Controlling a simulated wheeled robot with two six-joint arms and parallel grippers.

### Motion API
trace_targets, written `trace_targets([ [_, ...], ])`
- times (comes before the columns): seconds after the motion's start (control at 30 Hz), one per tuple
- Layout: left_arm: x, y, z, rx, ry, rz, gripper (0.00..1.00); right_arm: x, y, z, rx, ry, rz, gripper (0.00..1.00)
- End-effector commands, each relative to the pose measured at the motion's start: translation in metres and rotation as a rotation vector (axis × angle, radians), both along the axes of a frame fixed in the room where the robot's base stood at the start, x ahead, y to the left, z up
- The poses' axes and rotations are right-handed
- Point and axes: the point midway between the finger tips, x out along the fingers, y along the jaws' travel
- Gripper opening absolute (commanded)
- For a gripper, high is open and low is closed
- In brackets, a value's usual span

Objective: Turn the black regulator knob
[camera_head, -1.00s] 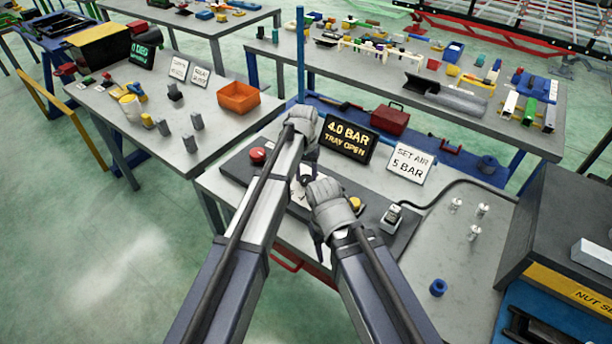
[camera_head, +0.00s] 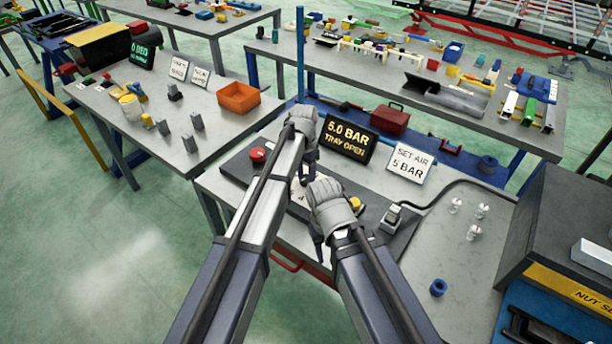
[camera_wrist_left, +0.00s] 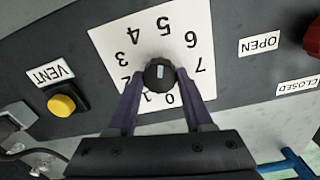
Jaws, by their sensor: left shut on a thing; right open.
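The black regulator knob (camera_wrist_left: 159,73) sits on a white dial plate (camera_wrist_left: 112,40) numbered 0 to 7 in the left wrist view. Its pale mark points toward the 5. My left gripper (camera_wrist_left: 160,80) is shut on the knob, one finger on each side. In the head view my left gripper (camera_head: 308,172) is over the panel, and the knob is hidden there. The display (camera_head: 347,138) reads "5.0 BAR, TRAY OPEN". A card (camera_head: 408,162) beside it reads "SET AIR 5 BAR". My right gripper (camera_head: 318,238) is open at the panel's near edge, partly hidden by its own hand.
A yellow VENT button (camera_wrist_left: 61,105) is on one side of the dial. Pale fittings (camera_head: 473,232) stand on the bench.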

Motion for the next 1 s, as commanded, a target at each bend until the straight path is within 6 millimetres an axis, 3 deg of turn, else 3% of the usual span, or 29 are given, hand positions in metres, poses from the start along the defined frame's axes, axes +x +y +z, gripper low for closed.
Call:
trace_targets([
  [0.4,0.0001,-0.0002,0.0,0.0,0.0,-0.004,0.0,0.0,0.0,0.0,0.0,0.0,0.0,0.5],
  [0.43,0.0001,-0.0002,0.0,0.0,0.0,-0.004,0.55,0.0,0.0,0.0,0.0,0.0,0.0,0.5],
  [0.67,0.0001,-0.0001,0.0,0.0,0.0,-0.003,0.81,0.0,0.0,0.0,0.0,0.0,0.0,0.5],
  [1.0,0.0,0.0,0.0021,0.0,0.0,-0.003,0.82,0.0,0.0,0.0021,0.0,0.0,0.0,0.5],
])
